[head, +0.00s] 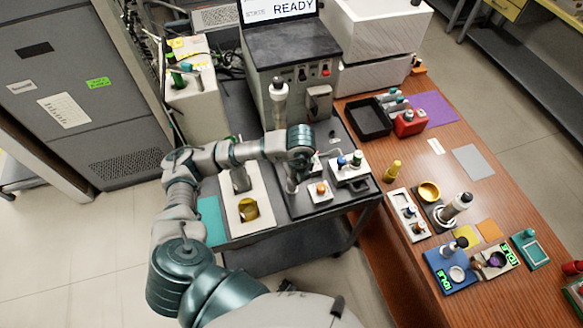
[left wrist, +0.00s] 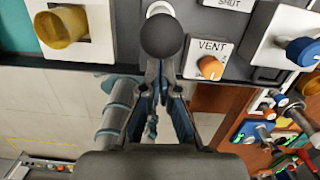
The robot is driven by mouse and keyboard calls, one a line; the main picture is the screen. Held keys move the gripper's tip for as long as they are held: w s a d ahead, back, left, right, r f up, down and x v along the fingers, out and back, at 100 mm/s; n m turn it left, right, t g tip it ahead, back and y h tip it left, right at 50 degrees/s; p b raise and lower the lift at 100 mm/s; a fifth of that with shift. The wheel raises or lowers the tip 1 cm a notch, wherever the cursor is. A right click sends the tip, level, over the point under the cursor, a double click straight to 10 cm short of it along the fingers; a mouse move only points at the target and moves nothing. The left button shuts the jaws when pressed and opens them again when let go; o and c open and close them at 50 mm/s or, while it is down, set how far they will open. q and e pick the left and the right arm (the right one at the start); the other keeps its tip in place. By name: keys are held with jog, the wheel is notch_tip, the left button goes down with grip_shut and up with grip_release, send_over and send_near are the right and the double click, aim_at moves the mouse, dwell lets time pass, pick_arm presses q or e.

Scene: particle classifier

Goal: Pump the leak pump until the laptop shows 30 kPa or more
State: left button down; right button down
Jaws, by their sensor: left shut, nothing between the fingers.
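A screen (head: 280,10), apparently the laptop, is cut off at the top of the head view; it reads "STATE READY" and no kPa figure shows. My left gripper (head: 301,165) is over the front of the dark cart, with its fingers hard to make out there. In the left wrist view the left gripper (left wrist: 165,68) is shut and empty, its tips just below a black ball knob (left wrist: 165,30) in the picture. I cannot tell whether they touch. This knob may be the leak pump's handle; its body is mostly hidden. My right gripper is not in view.
An orange VENT knob (left wrist: 210,67) is right of the black ball; it also shows in the head view (head: 321,188). A yellow cup (head: 248,209) is to the left on a pale plate. The wooden table (head: 365,128) is crowded.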

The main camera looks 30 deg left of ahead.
pick_arm(q)
jog(key=shift+d, duration=0.1)
notch_tip(320, 180, up, 12)
jog(key=shift+s+d, duration=0.35)
jog(key=shift+d, duration=0.1)
jog(key=shift+f, duration=0.1)
dwell(1.5)
